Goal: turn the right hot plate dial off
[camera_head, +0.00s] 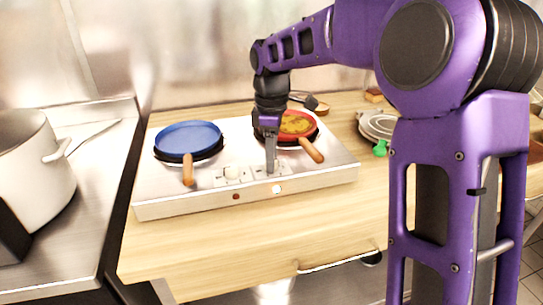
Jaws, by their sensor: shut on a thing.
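The hot plate (155,209) is a wide silver unit with two burners and a dial for each. My gripper (271,170) points down at the right dial and is shut on it. The fingers hide most of the right dial, so I cannot tell its setting. The left dial (232,173) is pale and stands free to the left of my gripper. On the front face, the right indicator light (277,189) looks bright, and the left one (236,197) is dark red.
A blue pan (188,136) sits on the left burner. A red pan (297,123) with yellowish food sits on the right burner, its wooden handle (312,150) close to my gripper. A large pot (35,160) stands at left. The wooden counter in front (220,235) is clear.

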